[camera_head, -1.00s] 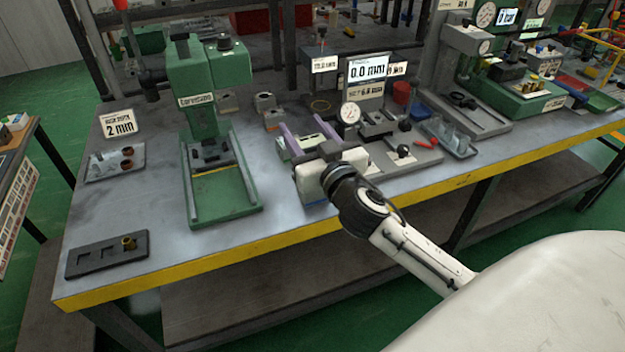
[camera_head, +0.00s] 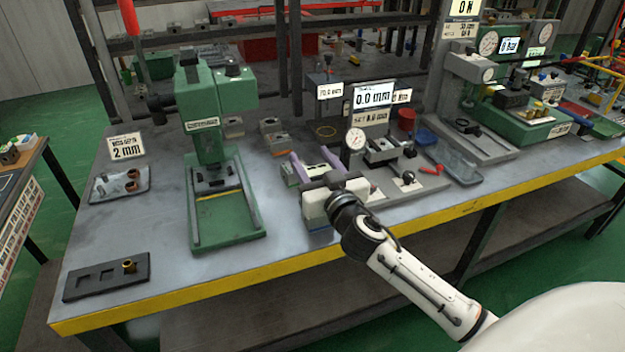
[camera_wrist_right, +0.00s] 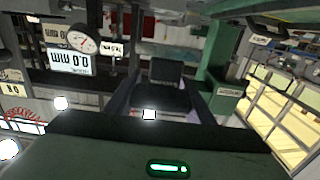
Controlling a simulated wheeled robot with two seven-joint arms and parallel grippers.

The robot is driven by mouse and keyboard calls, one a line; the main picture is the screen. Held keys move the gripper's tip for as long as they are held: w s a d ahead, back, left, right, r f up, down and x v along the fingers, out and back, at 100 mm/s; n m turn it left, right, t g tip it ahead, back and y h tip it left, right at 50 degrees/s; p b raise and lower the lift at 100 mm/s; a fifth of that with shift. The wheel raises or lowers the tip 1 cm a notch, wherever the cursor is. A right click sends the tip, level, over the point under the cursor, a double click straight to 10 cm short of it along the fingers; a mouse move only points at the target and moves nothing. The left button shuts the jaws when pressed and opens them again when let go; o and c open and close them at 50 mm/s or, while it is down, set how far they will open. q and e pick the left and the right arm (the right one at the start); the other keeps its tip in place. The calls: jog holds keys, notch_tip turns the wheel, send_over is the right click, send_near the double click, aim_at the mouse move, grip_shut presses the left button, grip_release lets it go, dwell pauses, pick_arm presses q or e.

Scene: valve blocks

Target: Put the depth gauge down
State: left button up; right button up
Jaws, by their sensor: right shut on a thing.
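My right gripper (camera_head: 309,156) is over the middle of the bench, its two lavender fingers pointing away from me. In the right wrist view the fingers (camera_wrist_right: 163,98) flank a dark block, which I take to be the depth gauge (camera_wrist_right: 165,76). The gripper is shut on it. In the head view the gripper's pale body hides most of the held piece, and I cannot tell whether it touches the bench. A round dial (camera_head: 355,138) stands just right of the fingers, before a display (camera_head: 374,95) reading 0.0 mm. My left gripper is not in view.
A green press (camera_head: 226,215) stands left of the gripper. Farther left are a grey tray (camera_head: 100,196) with copper-coloured parts, a "2 mm" sign (camera_head: 126,147) and a black slotted tray (camera_head: 85,290). A clamp fixture (camera_head: 385,152) is close on the right. The bench's yellow front edge (camera_head: 200,296) is clear.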

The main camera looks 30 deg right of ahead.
aim_at(312, 175)
jog(key=shift+f+b, duration=0.45)
jog(key=shift+f, duration=1.55)
jog(key=shift+f+b, duration=0.25)
jog(key=shift+b, duration=0.05)
jog(key=o, duration=1.3)
jog(key=shift+c, duration=0.2)
jog(key=shift+r, duration=0.1)
